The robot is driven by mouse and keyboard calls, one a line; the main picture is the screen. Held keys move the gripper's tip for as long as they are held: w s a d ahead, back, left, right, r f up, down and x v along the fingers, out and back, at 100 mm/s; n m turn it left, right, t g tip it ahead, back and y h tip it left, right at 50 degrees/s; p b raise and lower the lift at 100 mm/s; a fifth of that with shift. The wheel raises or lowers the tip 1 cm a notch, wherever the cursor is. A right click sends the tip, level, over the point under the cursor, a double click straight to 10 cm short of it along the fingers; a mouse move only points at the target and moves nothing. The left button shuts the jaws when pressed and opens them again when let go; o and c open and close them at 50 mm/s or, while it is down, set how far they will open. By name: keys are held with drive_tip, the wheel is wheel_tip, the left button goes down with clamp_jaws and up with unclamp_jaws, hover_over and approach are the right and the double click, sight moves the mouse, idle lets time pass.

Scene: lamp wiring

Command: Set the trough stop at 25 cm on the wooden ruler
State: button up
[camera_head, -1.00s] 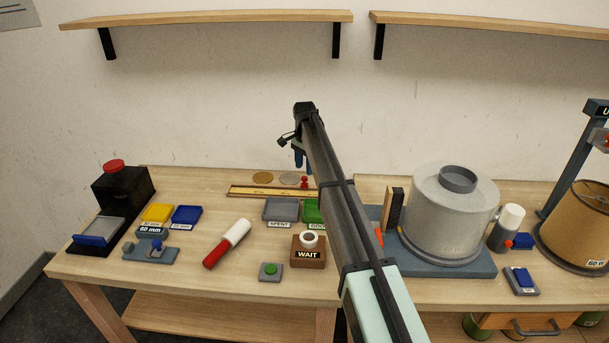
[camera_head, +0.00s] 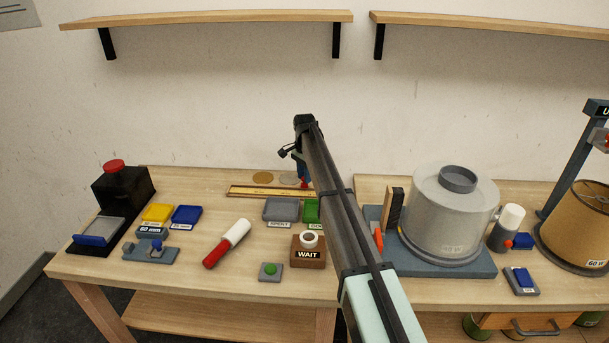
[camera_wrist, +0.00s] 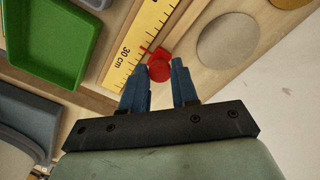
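The wooden ruler (camera_head: 255,191) lies in a trough at the back of the left table, its yellow scale also showing in the wrist view (camera_wrist: 152,18). The red trough stop (camera_wrist: 160,68) has a round knob and sits at the ruler's edge near the "30 cm" label; its exact reading is unclear. A bit of its red shows in the head view (camera_head: 304,185). My gripper (camera_wrist: 162,70) is open, with its blue fingertips on either side of the knob. A gap shows between fingers and knob, and I cannot tell their height difference.
A green tray (camera_head: 312,209) and a grey tray (camera_head: 282,209) lie in front of the ruler. Flat discs (camera_head: 262,178) lie behind it. A large grey drum (camera_head: 452,220) is at right.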

clamp_jaws()
drive_tip(key=shift+a, duration=0.9)
drive_tip(key=o, duration=0.5)
unclamp_jaws()
wheel_tip(320, 180, up, 14)
drive_tip(key=shift+f, duration=0.1)
